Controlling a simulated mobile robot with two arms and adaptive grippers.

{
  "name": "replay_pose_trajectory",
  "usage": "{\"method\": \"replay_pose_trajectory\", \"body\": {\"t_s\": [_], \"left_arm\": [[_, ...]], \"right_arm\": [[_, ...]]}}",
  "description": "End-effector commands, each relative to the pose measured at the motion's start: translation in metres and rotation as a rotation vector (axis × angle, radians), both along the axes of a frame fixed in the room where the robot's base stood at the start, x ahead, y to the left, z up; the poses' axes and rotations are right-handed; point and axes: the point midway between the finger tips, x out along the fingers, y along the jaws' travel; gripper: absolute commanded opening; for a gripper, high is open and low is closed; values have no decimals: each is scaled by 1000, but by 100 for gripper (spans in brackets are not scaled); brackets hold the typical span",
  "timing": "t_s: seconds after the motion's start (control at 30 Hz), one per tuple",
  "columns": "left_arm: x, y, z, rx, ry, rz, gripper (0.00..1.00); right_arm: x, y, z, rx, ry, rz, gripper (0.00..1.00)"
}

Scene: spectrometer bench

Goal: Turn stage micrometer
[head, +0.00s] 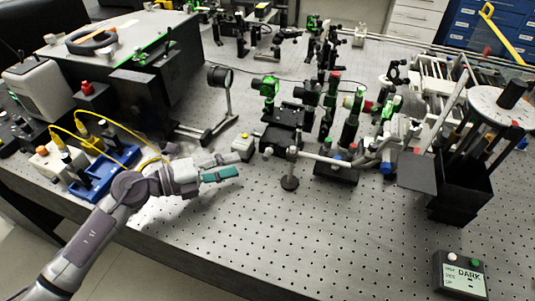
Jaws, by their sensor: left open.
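A black translation stage (283,137) carrying green-marked mounts stands near the middle of the perforated bench. I cannot clearly make out its micrometer at this size. My left gripper (229,166) reaches in from the left, low over the bench, in front and to the left of the stage. Its two fingers are apart with nothing between them, and one has a teal pad. A small pale block with a yellow top (243,146) sits just beyond the fingertips, between the gripper and the stage. My right gripper is not in view.
A post with a horizontal rod (289,182) stands right of my left gripper. A blue tray with yellow cables (97,177) lies left. A round lens on a stand (220,79) is behind. The front middle bench (300,235) is clear.

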Motion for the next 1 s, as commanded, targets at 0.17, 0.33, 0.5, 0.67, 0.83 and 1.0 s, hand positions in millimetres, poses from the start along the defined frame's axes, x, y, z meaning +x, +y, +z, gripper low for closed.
{"method": "replay_pose_trajectory", "body": {"t_s": [0.17,0.33,0.5,0.67,0.83,1.0], "left_arm": [[19,-37,-1,-6,-2,-1,44],[32,-64,-7,-4,-1,-1,44],[41,-79,-12,-3,-1,1,44],[44,-85,-13,-2,-1,1,44],[44,-85,-13,-1,-1,1,44],[44,-84,-13,-2,-1,1,26]], "right_arm": [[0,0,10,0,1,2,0],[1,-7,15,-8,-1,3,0],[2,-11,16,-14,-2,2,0],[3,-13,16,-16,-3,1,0],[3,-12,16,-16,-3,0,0],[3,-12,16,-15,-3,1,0]]}}
